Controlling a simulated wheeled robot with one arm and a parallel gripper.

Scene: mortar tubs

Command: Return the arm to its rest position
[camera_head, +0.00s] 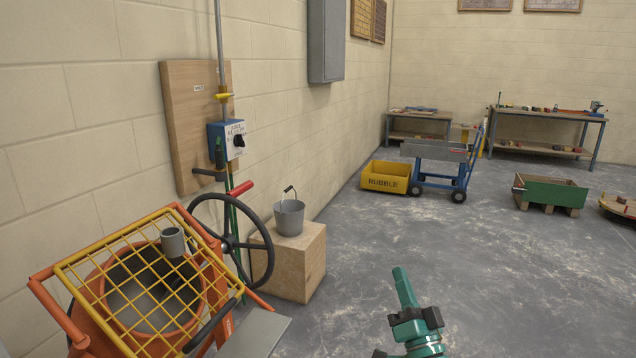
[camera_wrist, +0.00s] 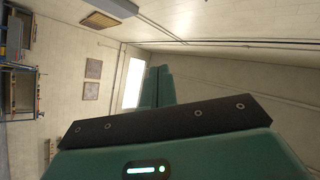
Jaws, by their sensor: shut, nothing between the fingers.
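My gripper (camera_head: 399,271) is green and points up over the bare floor at the lower middle of the head view. Its two fingers are together and hold nothing. In the wrist view the fingers (camera_wrist: 157,74) also show side by side, beyond a dark plate, against the wall and a bright panel. My gripper stands apart from everything around it. The rest of my arm is mostly below the frame's edge.
An orange mixer (camera_head: 88,290) with a yellow grid (camera_head: 128,257) stands at left. A grey bucket (camera_head: 289,217) sits on a wooden block (camera_head: 305,262). A yellow rubble box (camera_head: 386,177), a blue cart (camera_head: 440,180) and a green crate (camera_head: 552,191) stand farther back. Open floor lies right.

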